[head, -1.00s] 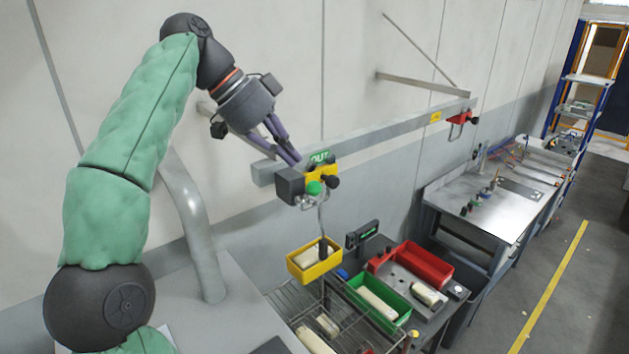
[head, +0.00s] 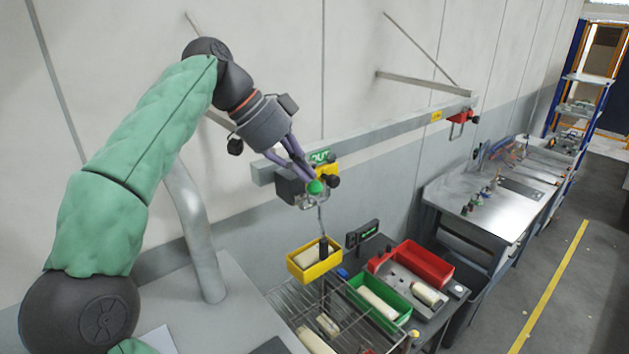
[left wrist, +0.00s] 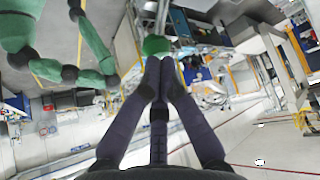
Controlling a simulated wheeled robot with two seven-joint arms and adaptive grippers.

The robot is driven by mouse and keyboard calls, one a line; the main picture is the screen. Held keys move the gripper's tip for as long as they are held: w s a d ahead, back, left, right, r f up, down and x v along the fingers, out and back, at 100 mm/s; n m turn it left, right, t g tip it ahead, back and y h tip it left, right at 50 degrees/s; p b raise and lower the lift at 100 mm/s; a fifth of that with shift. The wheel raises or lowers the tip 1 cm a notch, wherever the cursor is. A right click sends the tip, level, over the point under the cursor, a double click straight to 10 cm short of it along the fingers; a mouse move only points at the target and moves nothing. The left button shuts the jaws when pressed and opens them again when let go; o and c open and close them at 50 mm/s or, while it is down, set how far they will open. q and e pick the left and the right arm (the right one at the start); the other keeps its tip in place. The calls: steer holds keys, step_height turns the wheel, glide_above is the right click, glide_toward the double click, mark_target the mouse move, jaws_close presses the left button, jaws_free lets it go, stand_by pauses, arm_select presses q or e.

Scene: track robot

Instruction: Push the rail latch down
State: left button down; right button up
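The grey rail (head: 385,138) runs along the wall. At its near end sits a dark and yellow carriage (head: 290,187) with a round green knob (head: 316,187), apparently the latch, and a black knob (head: 333,181). A yellow bin (head: 313,262) hangs from the carriage on a hook. My left gripper (head: 309,177) is at the carriage, its purple fingers drawn together and pointing down at the green knob. In the left wrist view the fingertips (left wrist: 160,70) meet just short of the green knob (left wrist: 157,45); whether they touch it is unclear. My right gripper is not seen.
A red fitting (head: 462,117) is at the rail's far end. Below stand a wire rack (head: 290,300), a green bin (head: 395,310) and a red bin (head: 425,264). A steel workbench (head: 500,210) is to the right. The floor beyond is clear.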

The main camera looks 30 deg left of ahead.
mark_target(307, 191)
arm_select(q)
step_height(307, 191, down, 4)
steer(key=b, duration=0.3)
steer(key=shift+s+r, duration=0.1)
steer(key=shift+f, duration=0.3)
steer(key=shift+w+r, duration=0.1)
steer(key=shift+w, duration=0.1)
steer(key=shift+s, duration=0.1)
steer(key=shift+s+a+r, duration=0.1)
steer(key=shift+a+r, duration=0.05)
steer(key=shift+s+a+r+p, duration=0.25)
steer(key=shift+s+a, duration=0.05)
steer(key=shift+a, duration=0.25)
steer(key=shift+s+a+r+p, duration=0.2)
steer(key=shift+s+a, duration=0.1)
steer(key=shift+a, duration=0.25)
steer(key=shift+s+a, duration=0.1)
steer(key=shift+s, duration=0.1)
